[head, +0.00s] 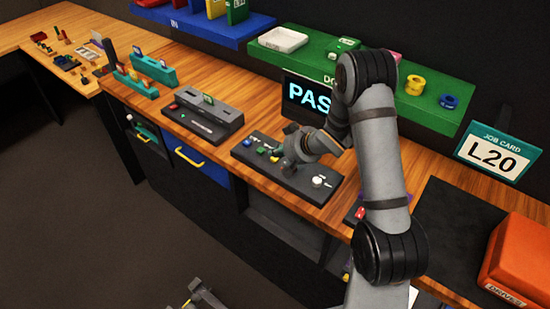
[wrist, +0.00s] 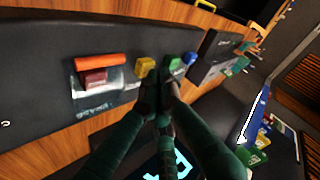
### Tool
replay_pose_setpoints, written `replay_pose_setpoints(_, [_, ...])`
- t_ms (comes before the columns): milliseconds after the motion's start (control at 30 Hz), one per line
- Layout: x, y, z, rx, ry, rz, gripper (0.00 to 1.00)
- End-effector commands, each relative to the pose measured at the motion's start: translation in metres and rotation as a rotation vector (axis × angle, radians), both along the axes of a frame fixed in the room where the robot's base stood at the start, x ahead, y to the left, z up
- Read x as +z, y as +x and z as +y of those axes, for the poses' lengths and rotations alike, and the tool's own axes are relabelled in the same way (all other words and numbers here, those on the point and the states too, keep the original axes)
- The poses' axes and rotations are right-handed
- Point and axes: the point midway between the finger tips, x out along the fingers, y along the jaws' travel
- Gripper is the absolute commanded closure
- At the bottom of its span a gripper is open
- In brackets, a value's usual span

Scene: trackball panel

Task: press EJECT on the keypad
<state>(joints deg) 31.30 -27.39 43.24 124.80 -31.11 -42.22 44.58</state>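The dark control panel (head: 300,184) lies on the wooden bench in the head view, with small yellow, blue and green keys at its left part. In the wrist view a yellow key (wrist: 145,66), a green key (wrist: 175,64) and a blue key (wrist: 190,58) stand in a row. Left of them are an orange bar (wrist: 100,61) and a dark red block (wrist: 95,77) on a pale plate. No label reads clearly as EJECT. My gripper (wrist: 161,96) looks shut and empty, its fingertips close to the yellow and green keys. I cannot tell whether they touch anything.
A screen showing "PAS" (head: 306,97) stands behind the panel, partly behind my arm. A grey box unit (head: 205,112) sits to the left. A green shelf (head: 300,62) runs behind. An orange bin (head: 520,262) and a job card reading L20 (head: 496,156) are at right.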

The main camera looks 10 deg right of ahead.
Motion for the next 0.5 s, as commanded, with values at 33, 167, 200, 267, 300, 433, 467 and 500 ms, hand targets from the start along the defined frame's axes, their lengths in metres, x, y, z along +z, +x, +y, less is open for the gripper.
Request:
replay_pose_setpoints(33, [-0.0014,-0.0001,0.0001,0.0,0.0,0.0,1.0])
replay_pose_setpoints(167, [-0.003,0.0,0.0,0.0,0.0,0.0,1.0])
replay_pose_setpoints(200, [-0.0034,0.0,0.0,0.0,0.0,0.0,1.0])
replay_pose_setpoints(267, [-0.0042,0.0,-0.0001,0.0,0.0,0.0,1.0])
replay_pose_setpoints(300, [-0.0048,0.0,0.0,0.0,0.0,0.0,1.0])
replay_pose_setpoints(433, [-0.0064,-0.0001,0.0,0.0,0.0,0.0,1.0])
replay_pose_setpoints(467, [-0.0067,-0.0002,0.0,0.0,0.0,0.0,1.0])
replay_pose_setpoints(500, [-0.0073,-0.0001,0.0,0.0,0.0,0.001,1.0])
